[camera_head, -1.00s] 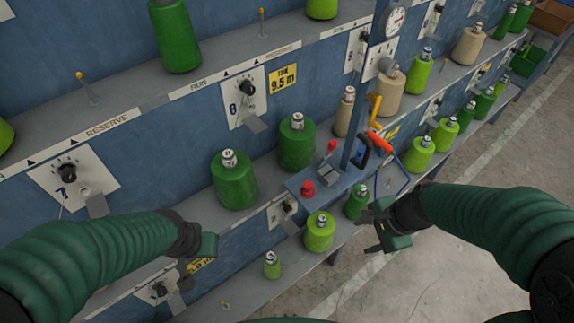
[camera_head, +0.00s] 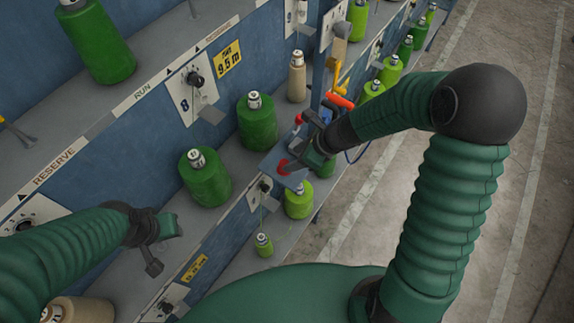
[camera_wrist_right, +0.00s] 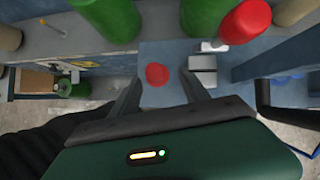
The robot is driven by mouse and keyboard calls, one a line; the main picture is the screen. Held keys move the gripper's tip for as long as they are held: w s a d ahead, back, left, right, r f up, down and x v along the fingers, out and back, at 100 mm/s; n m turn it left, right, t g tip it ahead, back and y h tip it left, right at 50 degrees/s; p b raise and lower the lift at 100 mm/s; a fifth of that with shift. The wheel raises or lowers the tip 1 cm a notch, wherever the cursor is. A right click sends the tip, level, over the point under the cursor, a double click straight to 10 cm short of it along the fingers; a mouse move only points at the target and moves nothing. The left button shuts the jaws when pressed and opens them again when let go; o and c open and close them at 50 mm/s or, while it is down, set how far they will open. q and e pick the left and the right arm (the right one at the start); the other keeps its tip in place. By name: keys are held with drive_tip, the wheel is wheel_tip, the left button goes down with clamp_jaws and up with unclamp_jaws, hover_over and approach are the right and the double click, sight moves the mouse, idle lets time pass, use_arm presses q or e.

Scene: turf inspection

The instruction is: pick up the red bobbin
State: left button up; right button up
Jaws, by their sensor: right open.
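A small red piece, apparently the red bobbin (camera_head: 283,168), stands on a blue bracket shelf (camera_head: 268,163) and is partly covered by my right gripper (camera_head: 296,147). In the right wrist view the red bobbin (camera_wrist_right: 157,74) shows ahead of and between the two spread fingers (camera_wrist_right: 160,92), touching neither. My right gripper is open and empty. A second red piece (camera_head: 298,119) lies farther back; it looks larger in the right wrist view (camera_wrist_right: 245,20). My left gripper (camera_head: 165,246) hangs over the front left, far from the red bobbin; its finger gap is unclear.
Green bobbins (camera_head: 205,180) and (camera_head: 257,124) stand on the shelf left of the bracket. Lime bobbins (camera_head: 298,202) sit below it. A blue post (camera_head: 325,60) and an orange-handled tool (camera_head: 340,101) are close behind. Metal blocks (camera_wrist_right: 203,72) sit beside the red bobbin. Floor at right is clear.

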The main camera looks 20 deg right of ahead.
sight(284, 164)
drive_tip(key=a+f, duration=0.2)
drive_tip(key=w+a+f, duration=0.1)
drive_tip(key=a+f, duration=0.1)
drive_tip(key=shift+w+b, duration=0.1)
drive_tip(key=shift+b, duration=0.2)
drive_tip(key=shift+d+f, duration=0.15)
drive_tip(key=shift+f, duration=0.05)
drive_tip(key=shift+w+d+f, duration=0.1)
drive_tip(key=shift+w+d, duration=0.05)
drive_tip(key=shift+d, duration=0.55)
drive_tip(key=shift+c, duration=3.8)
drive_tip(key=shift+a, duration=0.45)
clamp_jaws()
use_arm(q)
drive_tip(key=shift+a+f, duration=0.4)
drive_tip(key=shift+a, duration=0.4)
use_arm(e)
drive_tip(key=shift+a, duration=0.15)
